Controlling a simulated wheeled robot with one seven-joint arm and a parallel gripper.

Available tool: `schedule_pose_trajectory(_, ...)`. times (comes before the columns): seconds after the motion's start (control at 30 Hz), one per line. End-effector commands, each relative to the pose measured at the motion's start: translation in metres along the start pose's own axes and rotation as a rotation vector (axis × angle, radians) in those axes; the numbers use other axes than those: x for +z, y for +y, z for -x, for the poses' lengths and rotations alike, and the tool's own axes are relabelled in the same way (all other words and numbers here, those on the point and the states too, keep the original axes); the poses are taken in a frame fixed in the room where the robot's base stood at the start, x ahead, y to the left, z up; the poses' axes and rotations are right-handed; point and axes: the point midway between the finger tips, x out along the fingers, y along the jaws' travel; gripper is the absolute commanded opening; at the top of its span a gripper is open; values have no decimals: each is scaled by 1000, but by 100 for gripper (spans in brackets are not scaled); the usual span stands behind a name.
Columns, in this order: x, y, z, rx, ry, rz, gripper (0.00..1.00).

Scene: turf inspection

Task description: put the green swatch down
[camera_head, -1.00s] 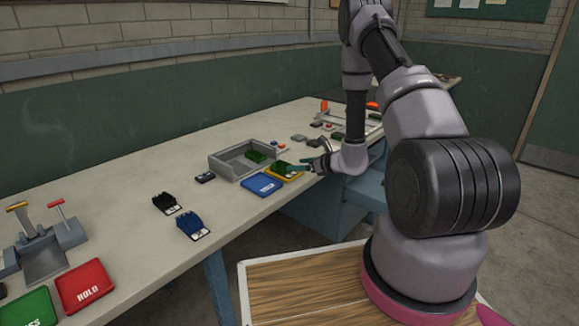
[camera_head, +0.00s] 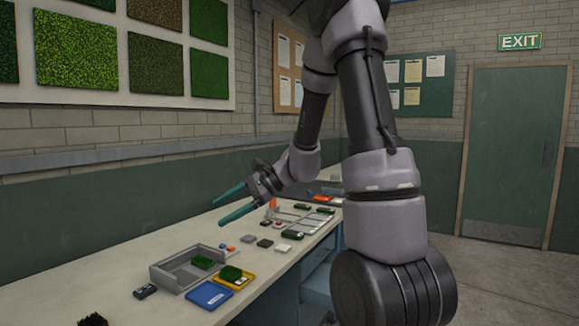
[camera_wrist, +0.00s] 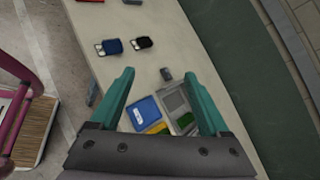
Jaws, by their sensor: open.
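A green swatch (camera_head: 232,273) lies on the yellow tray (camera_head: 220,284) on the bench. A second green swatch (camera_head: 202,262) lies inside the open grey box (camera_head: 165,279) behind it; it also shows in the wrist view (camera_wrist: 186,119). My gripper (camera_head: 218,212) is open and empty, raised above the bench, its teal fingers apart and touching nothing. In the wrist view my gripper (camera_wrist: 158,72) frames bare bench between its fingertips. The yellow tray (camera_wrist: 157,128) is partly hidden there by the gripper body, and I cannot make out its swatch.
A blue tray (camera_head: 209,294) sits beside the yellow one, and a small dark device (camera_head: 145,291) lies left of the box. Several small swatches and blocks (camera_head: 265,243) lie farther along the bench. The wall above carries framed turf samples. A blue and a black swatch (camera_wrist: 143,43) show in the wrist view.

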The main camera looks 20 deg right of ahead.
Motion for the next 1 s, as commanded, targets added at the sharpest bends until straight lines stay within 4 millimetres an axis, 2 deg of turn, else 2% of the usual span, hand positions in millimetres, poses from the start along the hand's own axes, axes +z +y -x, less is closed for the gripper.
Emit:
schedule_pose_trajectory(0.03, 22, 8, 13, 39, 28, 98, 80)
schedule_pose_trajectory(0.1, 44, 22, 30, 97, 79, 221, 80)
schedule_pose_trajectory(0.3, 83, 62, 83, 234, 273, 573, 80)
schedule_pose_trajectory(0.5, 103, 89, 142, 318, 526, 900, 80)
schedule_pose_trajectory(0.7, 113, 101, 185, 350, 726, 1104, 80)
schedule_pose_trajectory(0.83, 116, 103, 196, 357, 783, 1155, 80)
schedule_pose_trajectory(1.0, 115, 104, 198, 360, 792, 1162, 80)
